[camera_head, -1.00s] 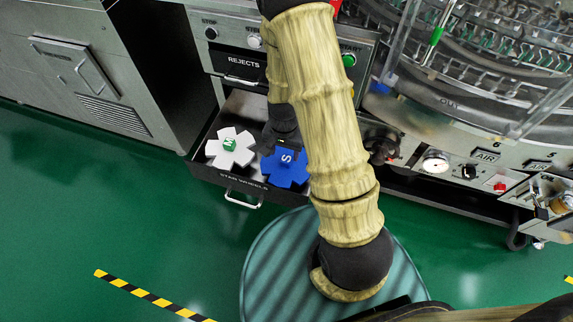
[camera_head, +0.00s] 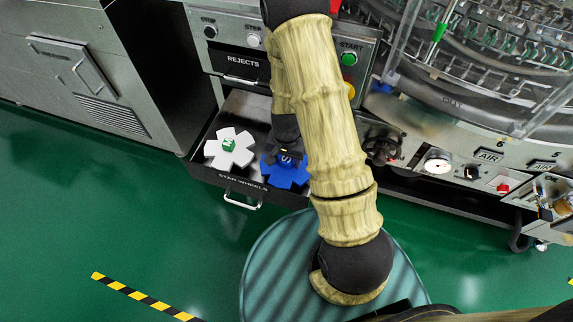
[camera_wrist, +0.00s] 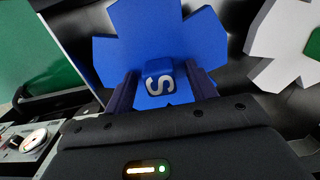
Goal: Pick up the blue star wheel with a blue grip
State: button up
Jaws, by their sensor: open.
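The blue star wheel (camera_head: 272,174) lies in the open drawer labelled STAR WHEELS, partly hidden by my arm in the head view. In the wrist view the blue star wheel (camera_wrist: 150,38) fills the upper middle, and its blue grip (camera_wrist: 159,77), marked with a white S, stands up near its centre. My gripper (camera_wrist: 162,88) is open, with one dark finger on each side of the blue grip. I cannot tell whether the fingers touch it. In the head view my gripper (camera_head: 290,155) is over the wheel.
A white star wheel (camera_head: 221,155) with a green grip (camera_head: 228,145) lies to the left in the same drawer (camera_head: 207,176). The drawer's front has a metal handle (camera_head: 243,202). The REJECTS drawer (camera_head: 242,68) above is shut. The rotary washer (camera_head: 480,95) stands to the right.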

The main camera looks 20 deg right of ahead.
grip_shut()
jog(key=shift+r, duration=0.1)
notch_tip(320, 180, up, 10)
jog(key=p, duration=0.2)
jog(key=shift+p, duration=0.4)
dwell(0.5)
jog(key=w+r+n+p, duration=0.3)
jog(key=r+p, duration=1.2)
jog(key=p, duration=0.5)
jog(key=w+r+n+p, duration=0.3)
jog(key=r+n+p, duration=0.1)
jog(key=r+p, duration=1.2)
jog(key=p, duration=0.5)
jog(key=shift+w+r, duration=0.2)
jog(key=shift+w, duration=0.05)
